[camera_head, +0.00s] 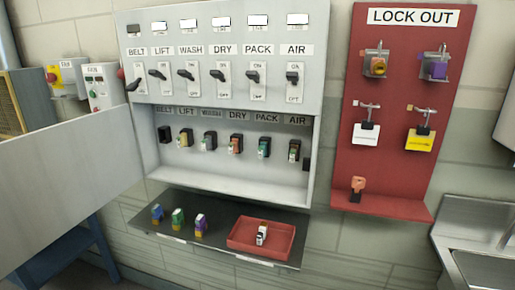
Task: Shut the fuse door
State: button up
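The fuse door (70,185) is a plain grey panel at the left. It stands wide open, swung out to the left of the grey cabinet (218,100). Its left part runs out of the picture, and I see no handle on it. The open fuse compartment (232,178) is in the lower half of the cabinet. Several small coloured fuses (236,144) sit in a row inside, under labels from BELT to AIR. The BELT place (164,134) shows only a dark block. My gripper is not in view.
A dark shelf (215,248) below the compartment holds three small fuses (178,219) and a red tray (242,244) with a white-and-dark piece (261,234). Switches line the cabinet above. A red LOCK OUT board (398,85) hangs right. A blue stand (60,265) is below the door.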

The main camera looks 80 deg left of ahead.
aim_at(53, 178)
jog(key=k, duration=2.45)
jog(key=u, duration=2.1)
jog(key=k, duration=0.45)
jog(key=u, duration=0.4)
jog(key=i, duration=0.55)
jog(key=z, duration=0.4)
